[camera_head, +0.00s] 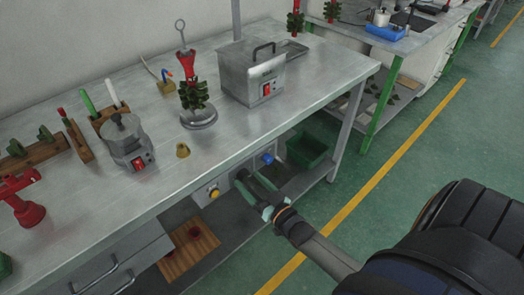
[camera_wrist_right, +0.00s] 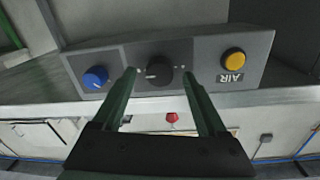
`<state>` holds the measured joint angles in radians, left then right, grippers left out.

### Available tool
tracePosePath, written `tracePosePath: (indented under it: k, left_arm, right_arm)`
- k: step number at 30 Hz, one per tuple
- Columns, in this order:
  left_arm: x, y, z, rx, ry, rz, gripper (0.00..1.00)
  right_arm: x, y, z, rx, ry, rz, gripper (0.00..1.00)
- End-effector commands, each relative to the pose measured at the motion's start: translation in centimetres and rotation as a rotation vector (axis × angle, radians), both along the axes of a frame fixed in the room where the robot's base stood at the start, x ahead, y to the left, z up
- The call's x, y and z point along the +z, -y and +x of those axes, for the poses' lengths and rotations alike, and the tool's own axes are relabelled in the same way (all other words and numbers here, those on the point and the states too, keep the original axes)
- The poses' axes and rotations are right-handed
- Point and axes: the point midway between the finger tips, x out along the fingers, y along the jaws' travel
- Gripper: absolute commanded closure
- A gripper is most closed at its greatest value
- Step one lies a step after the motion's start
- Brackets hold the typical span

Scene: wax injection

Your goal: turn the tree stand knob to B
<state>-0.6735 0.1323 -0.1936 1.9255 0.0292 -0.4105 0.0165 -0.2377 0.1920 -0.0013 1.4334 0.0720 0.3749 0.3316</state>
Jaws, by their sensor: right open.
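A control panel (camera_head: 227,184) sits under the workbench; in the right wrist view the grey panel (camera_wrist_right: 215,68) appears upside down. It carries a black knob (camera_wrist_right: 158,71) in the middle, with a small pale mark on its left side and tiny marks beside it, too small to read. My right gripper (camera_head: 244,178) is open in front of the panel. In the right wrist view its fingertips (camera_wrist_right: 158,80) are on either side of the black knob; I cannot tell whether they touch it. My left gripper is not in view.
A blue knob (camera_wrist_right: 95,77) and a yellow button (camera_wrist_right: 234,61) labelled AIR flank the black knob. Above, the metal workbench (camera_head: 245,130) holds a wax tree stand (camera_head: 199,119) and a metal box (camera_head: 250,78). A green bin (camera_head: 308,150) stands beside the panel.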

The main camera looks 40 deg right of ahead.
Motion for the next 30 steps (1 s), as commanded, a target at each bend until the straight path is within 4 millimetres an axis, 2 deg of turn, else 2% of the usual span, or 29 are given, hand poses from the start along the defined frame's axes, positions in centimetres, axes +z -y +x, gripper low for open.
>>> tracePosePath:
  k: [12, 16, 21, 30]
  left_arm:
    - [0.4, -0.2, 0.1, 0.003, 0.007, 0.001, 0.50]
    - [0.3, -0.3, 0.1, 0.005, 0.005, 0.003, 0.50]
    - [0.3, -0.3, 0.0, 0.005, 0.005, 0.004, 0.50]
    - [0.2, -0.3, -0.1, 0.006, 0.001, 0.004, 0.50]
  right_arm:
    - [-0.1, 0.2, -8.1, 0.000, -0.004, 0.000, 0.25]
    - [0.0, 0.2, -10.1, 0.000, -0.003, 0.000, 0.25]
    - [0.0, 0.3, -11.6, -0.001, 0.000, 0.000, 0.25]
    - [0.1, 0.3, -11.9, -0.001, 0.001, 0.000, 0.25]
